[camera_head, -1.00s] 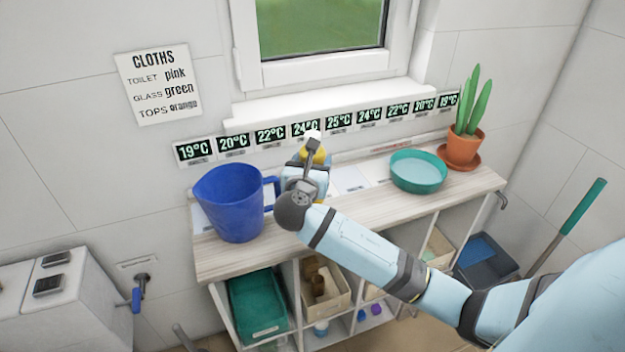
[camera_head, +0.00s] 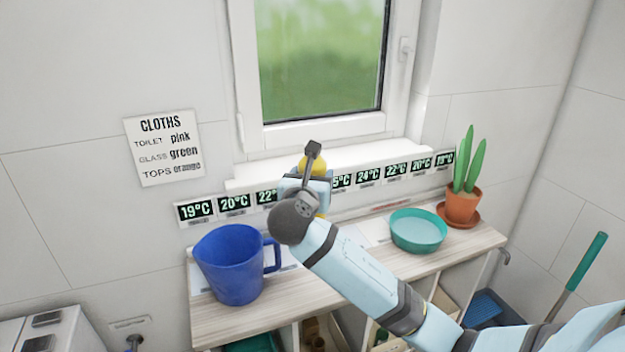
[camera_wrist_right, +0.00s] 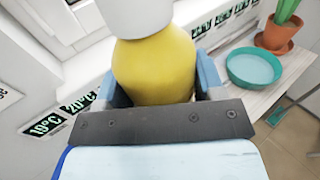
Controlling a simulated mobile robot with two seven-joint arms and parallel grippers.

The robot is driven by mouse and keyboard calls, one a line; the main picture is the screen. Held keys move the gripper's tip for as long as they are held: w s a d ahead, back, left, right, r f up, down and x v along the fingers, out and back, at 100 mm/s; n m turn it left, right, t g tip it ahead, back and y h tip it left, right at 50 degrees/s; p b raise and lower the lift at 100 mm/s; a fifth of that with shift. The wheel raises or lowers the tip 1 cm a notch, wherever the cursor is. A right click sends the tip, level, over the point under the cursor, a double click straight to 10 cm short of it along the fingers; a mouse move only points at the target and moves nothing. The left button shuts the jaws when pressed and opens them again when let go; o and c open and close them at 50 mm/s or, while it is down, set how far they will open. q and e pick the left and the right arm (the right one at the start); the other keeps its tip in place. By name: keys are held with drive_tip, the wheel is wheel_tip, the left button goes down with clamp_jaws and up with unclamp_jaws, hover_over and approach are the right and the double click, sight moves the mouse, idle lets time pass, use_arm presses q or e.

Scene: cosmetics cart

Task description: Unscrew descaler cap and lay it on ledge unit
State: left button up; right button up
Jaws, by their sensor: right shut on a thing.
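The yellow bottle (camera_head: 313,165) is held up in front of the window sill, partly hidden by my right wrist. My right gripper (camera_wrist_right: 157,80) is shut on it, with a finger on each side of its body. In the right wrist view, the bottle (camera_wrist_right: 155,70) has a white cap (camera_wrist_right: 135,15) on its top, cut by the frame edge. The wooden-topped ledge unit (camera_head: 345,268) stands below, against the wall. My left gripper is not in view.
On the unit, a blue jug (camera_head: 232,265) stands at left, a teal bowl (camera_head: 419,230) at right, and a potted cactus (camera_head: 463,205) at the far right end. Bare wood shows between jug and bowl. The window sill (camera_head: 375,156) is above.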

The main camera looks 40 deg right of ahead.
drive_tip(key=c, duration=0.5)
drive_tip(key=shift+c, duration=0.2)
drive_tip(key=s+a+f+n+t+y+p, duration=0.5)
drive_tip(key=s+a+f+n+y+p, duration=0.3)
drive_tip(key=s+a+y, duration=0.3)
drive_tip(key=shift+a+f+n+t+y+p, duration=0.3)
drive_tip(key=shift+a+f+n+y+p, duration=0.1)
drive_tip(key=shift+a+n+y, duration=0.4)
